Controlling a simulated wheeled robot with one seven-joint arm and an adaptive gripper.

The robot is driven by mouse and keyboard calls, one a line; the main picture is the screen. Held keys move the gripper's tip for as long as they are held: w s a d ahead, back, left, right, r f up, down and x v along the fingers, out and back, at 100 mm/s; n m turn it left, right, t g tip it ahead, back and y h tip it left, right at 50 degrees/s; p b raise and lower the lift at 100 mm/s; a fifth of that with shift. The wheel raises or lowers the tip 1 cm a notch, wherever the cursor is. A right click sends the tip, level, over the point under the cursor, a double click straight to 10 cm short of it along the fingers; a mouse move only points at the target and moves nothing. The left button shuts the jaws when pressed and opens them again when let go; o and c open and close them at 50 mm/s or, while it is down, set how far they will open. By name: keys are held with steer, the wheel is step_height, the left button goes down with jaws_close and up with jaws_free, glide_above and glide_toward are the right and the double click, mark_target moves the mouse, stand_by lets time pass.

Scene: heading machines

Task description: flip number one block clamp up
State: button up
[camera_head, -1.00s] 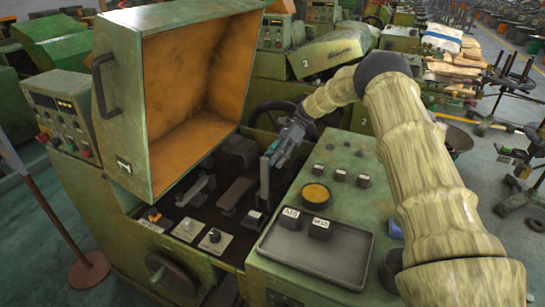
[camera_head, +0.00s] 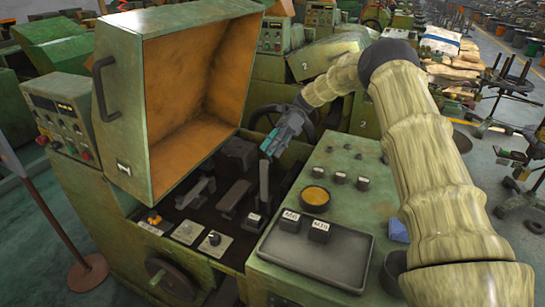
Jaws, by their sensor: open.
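Inside the open bay of the green machine (camera_head: 75,190), a narrow dark bar (camera_head: 264,182) stands upright at the right side; it looks like a block clamp. Two more dark clamp-like bars, one at the left (camera_head: 196,192) and one in the middle (camera_head: 235,196), lie low and slanted in the bay. I cannot read which is number one. My gripper (camera_head: 268,151) is open and points down and left, just above the upright bar's top. A small gap seems to separate them, though contact is hard to judge.
The raised hood (camera_head: 120,80) with its orange inside stands left of my gripper. A grey tray (camera_head: 320,257) with two labelled dark blocks lies on the right-hand top, near a yellow-topped round cup (camera_head: 315,197) and several knobs. A handwheel (camera_head: 283,122) is behind.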

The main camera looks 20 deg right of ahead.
steer(key=shift+r, duration=2.5)
